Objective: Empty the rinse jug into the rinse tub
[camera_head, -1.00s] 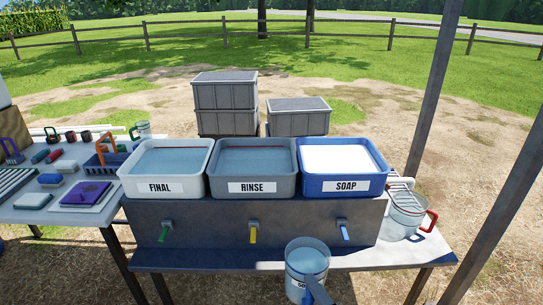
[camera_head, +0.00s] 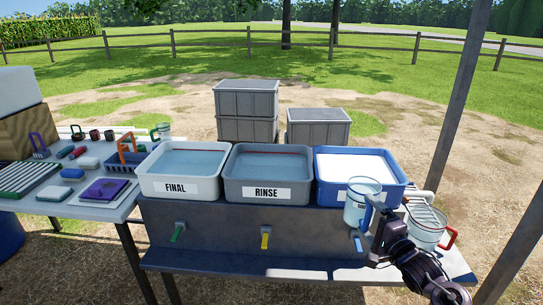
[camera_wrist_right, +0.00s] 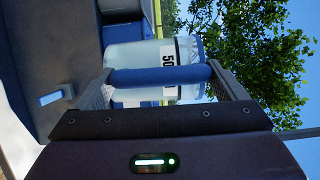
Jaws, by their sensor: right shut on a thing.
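The grey rinse tub (camera_head: 268,191), labelled RINSE, stands between the final and soap tubs and holds water. My right gripper (camera_head: 372,224) is shut on the blue handle of a clear jug (camera_head: 357,205), held upright in front of the soap tub's right half. In the right wrist view the handle (camera_wrist_right: 160,76) lies between both fingers, and the jug's label (camera_wrist_right: 170,70) is only partly visible behind it. I cannot read on it that this is the rinse jug. How much the jug holds is unclear. My left gripper is not in view.
The white final tub (camera_head: 178,188) and blue soap tub (camera_head: 330,194) flank the rinse tub. Below are a green tap (camera_head: 177,232) and a yellow tap (camera_head: 265,238). A red-handled jug (camera_head: 424,228) stands at the right. Grey crates (camera_head: 318,128) are behind. The front shelf (camera_head: 220,262) looks clear.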

